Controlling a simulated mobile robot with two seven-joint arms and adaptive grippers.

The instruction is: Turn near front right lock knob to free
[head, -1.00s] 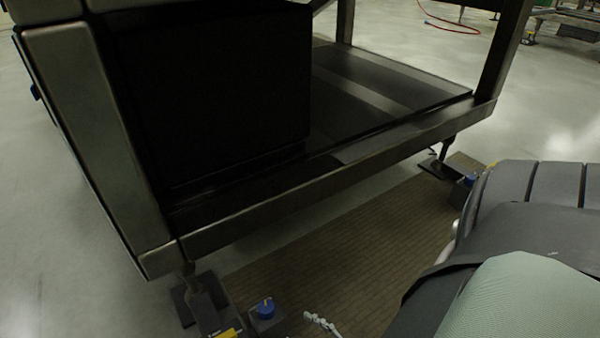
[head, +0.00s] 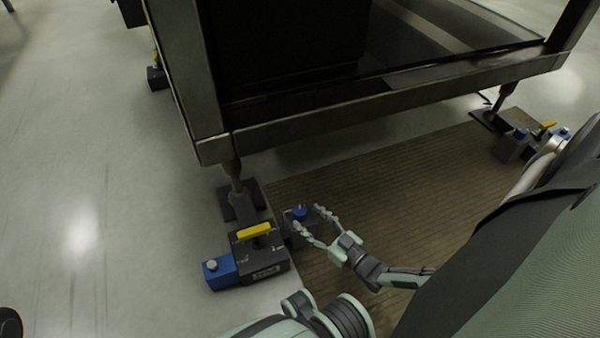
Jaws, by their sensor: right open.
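A blue knob (head: 299,213) sits on a small dark block beside the near foot of the metal frame. My right gripper (head: 307,217) is open, with its two fingertips on either side of the knob or just short of it; contact cannot be told. A dark lock unit (head: 262,262) with a yellow handle (head: 254,231) stands just left of it. A blue block (head: 219,271) with a pale round top is on the unit's left side. Which way the knob points is too small to read. My left gripper is not in view.
The heavy metal frame (head: 380,103) stands above on legs, its lower beam over the near foot (head: 240,203). A similar unit with a yellow handle (head: 546,127) and blue knobs is at the far right leg.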

